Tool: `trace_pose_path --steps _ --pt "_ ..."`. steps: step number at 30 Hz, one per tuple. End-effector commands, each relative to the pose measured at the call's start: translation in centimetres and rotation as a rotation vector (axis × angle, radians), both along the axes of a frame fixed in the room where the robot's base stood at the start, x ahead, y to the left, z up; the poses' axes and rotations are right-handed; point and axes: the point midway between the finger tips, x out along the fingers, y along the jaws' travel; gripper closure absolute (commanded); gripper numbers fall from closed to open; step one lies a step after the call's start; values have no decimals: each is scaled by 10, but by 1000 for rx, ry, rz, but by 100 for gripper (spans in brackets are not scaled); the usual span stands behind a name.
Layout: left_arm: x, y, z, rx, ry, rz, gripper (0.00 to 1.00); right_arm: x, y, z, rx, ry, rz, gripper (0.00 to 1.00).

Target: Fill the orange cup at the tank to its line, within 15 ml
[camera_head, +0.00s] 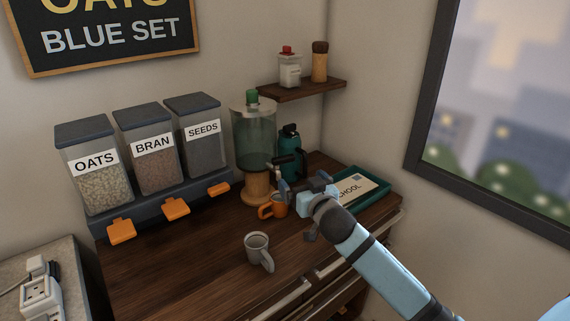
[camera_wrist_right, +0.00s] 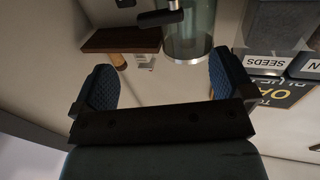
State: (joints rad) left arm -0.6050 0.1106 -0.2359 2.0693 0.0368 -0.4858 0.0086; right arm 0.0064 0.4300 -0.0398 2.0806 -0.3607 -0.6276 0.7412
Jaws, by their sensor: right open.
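The orange cup (camera_head: 268,210) stands on the counter at the foot of the tank (camera_head: 254,140), its handle to the left. The tank is a clear greenish cylinder with a green knob, on a wooden base. Its dark-handled tap (camera_head: 285,159) sticks out to the right, and the tap also shows at the top of the wrist view (camera_wrist_right: 160,18). My right gripper (camera_head: 293,190) is open and empty, just right of the cup and below the tap. It overlaps the cup's right side in the head view. The cup's line and contents cannot be made out. My left gripper is not in view.
A grey mug (camera_head: 257,250) stands in front on the counter. Dispensers for oats (camera_head: 91,180), bran (camera_head: 150,160) and seeds (camera_head: 204,140) stand left. A teal tray (camera_head: 382,203) lies right, partly behind my arm.

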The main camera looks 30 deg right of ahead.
Motion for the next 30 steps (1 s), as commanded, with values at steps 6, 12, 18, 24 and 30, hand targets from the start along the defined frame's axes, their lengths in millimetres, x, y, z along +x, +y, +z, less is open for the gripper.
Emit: trace_pose_path --steps 6,12,18,24,30 --pt "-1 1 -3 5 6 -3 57 48 -9 1 -5 -1 0 0" --pt "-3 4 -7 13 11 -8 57 85 -17 1 -5 0 -2 0" --pt "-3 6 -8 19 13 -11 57 107 -21 0 -5 0 -1 0" --pt "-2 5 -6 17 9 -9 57 113 -22 0 -5 1 -1 0" --pt "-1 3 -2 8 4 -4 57 112 -22 0 -5 1 -1 5"
